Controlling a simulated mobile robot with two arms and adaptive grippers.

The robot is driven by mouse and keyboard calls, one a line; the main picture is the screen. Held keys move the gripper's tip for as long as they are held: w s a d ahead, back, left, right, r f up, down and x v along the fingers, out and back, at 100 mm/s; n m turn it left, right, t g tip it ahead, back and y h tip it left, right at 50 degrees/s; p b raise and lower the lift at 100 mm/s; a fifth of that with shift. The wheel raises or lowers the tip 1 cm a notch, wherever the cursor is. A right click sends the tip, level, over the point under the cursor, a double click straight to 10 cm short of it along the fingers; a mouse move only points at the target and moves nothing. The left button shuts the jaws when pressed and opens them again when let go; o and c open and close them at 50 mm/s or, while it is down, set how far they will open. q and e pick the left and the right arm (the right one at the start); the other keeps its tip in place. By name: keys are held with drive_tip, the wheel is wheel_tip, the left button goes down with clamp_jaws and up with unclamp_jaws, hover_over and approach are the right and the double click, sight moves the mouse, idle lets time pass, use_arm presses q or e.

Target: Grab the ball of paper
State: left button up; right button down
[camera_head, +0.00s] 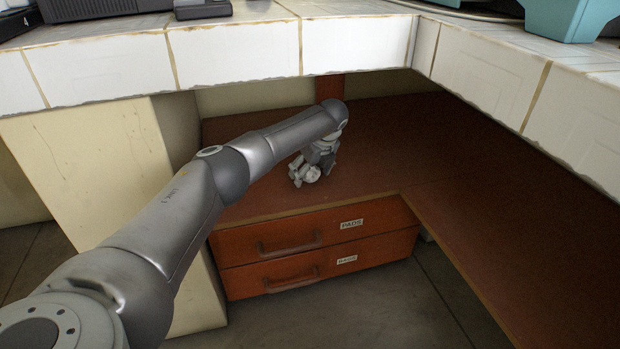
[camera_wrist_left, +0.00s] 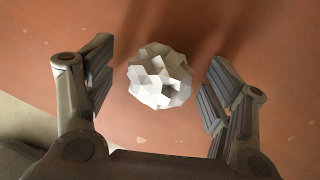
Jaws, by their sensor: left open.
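The ball of paper (camera_wrist_left: 160,76) is white and crumpled. In the left wrist view it sits on the red-brown shelf surface, between the two open fingers of my left gripper (camera_wrist_left: 158,88), with a gap on each side. In the head view the ball (camera_head: 313,174) shows small beside my left gripper (camera_head: 305,172), which points down at the shelf under the tiled counter. The gripper partly hides the ball there. My right gripper is in neither view.
The red-brown shelf (camera_head: 375,150) has two drawers (camera_head: 300,235) below it, with labels. The white tiled counter (camera_head: 235,50) overhangs the shelf. A pale panel (camera_head: 90,165) stands at the left. The shelf to the right is clear.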

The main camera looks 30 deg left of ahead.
use_arm(q)
drive_tip(key=c, duration=0.9)
drive_tip(key=shift+r, duration=0.1)
